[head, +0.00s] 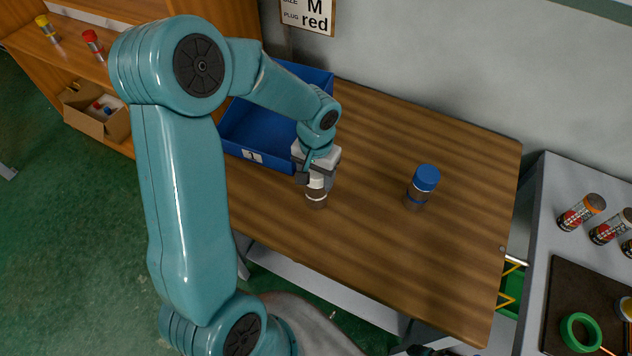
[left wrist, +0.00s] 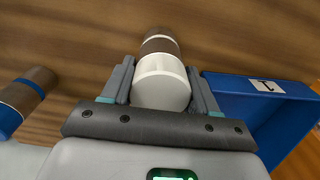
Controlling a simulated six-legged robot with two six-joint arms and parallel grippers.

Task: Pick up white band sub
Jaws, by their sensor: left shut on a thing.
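The white band sub (head: 316,192) is a short cylinder with a white cap and a white band around a brown-grey body. It stands on the wooden table, or just above it; I cannot tell which. In the left wrist view the sub (left wrist: 160,80) sits between the two fingers, its white cap nearest the camera. My left gripper (head: 315,178) reaches down from above and is shut on the white cap. In the left wrist view my left gripper (left wrist: 161,88) has a finger on each side of it. My right gripper is not in view.
A blue-capped sub (head: 422,185) stands to the right on the table (head: 450,255). A blue bin (head: 262,128) labelled 1 lies behind and left of my gripper.

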